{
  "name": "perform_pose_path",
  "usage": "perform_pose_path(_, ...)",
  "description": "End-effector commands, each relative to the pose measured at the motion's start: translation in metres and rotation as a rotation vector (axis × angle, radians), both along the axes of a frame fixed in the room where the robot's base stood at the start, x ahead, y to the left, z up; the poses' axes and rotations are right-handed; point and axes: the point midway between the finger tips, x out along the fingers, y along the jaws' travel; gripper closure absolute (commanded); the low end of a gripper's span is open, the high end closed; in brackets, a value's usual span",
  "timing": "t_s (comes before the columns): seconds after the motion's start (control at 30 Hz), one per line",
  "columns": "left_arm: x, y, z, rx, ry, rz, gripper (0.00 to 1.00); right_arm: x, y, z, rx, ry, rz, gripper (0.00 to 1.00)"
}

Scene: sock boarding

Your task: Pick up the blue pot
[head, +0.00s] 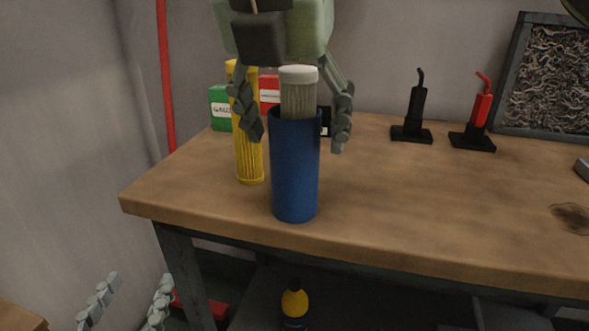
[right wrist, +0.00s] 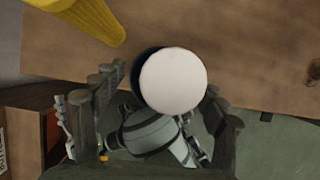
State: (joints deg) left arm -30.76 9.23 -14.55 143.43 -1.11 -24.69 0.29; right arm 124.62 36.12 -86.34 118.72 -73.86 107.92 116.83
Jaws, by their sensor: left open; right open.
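The blue pot (head: 295,175) stands upright near the front left edge of the workbench. A ribbed, beige tube with a white cap (head: 298,74) stands in it and rises above the rim. My right gripper (head: 297,128) comes down from above, open, with its fingers on either side of the tube and the pot's upper part. In the right wrist view, the white cap (right wrist: 172,80) covers most of the pot; only a dark blue sliver (right wrist: 138,72) shows. I cannot tell whether the fingers touch the pot. My left gripper (head: 138,285) is open and empty, low at the left.
A yellow ribbed tube (head: 247,150) stands close to the pot's left, beside a right gripper finger. Green (head: 220,108) and red (head: 269,90) boxes are behind. Black (head: 412,115) and red-handled (head: 478,115) tools stand further right. The bench (head: 400,200) right of the pot is clear.

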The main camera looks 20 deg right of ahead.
Motion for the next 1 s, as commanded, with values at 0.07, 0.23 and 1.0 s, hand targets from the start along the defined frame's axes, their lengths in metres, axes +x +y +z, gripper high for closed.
perform_pose_path(0.07, 0.0, -0.001, 0.002, -0.004, -0.01, -0.002, 0.42, 0.003, -0.002, -0.011, 0.0, 0.002, 0.0, 0.28)
perform_pose_path(0.23, 0.0, -0.002, 0.004, -0.008, -0.017, -0.004, 0.42, 0.006, -0.004, -0.019, 0.002, 0.001, 0.002, 0.28)
perform_pose_path(1.0, 0.0, -0.002, 0.004, -0.008, -0.018, -0.004, 0.42, 0.006, -0.003, -0.018, 0.002, 0.001, 0.002, 0.84)
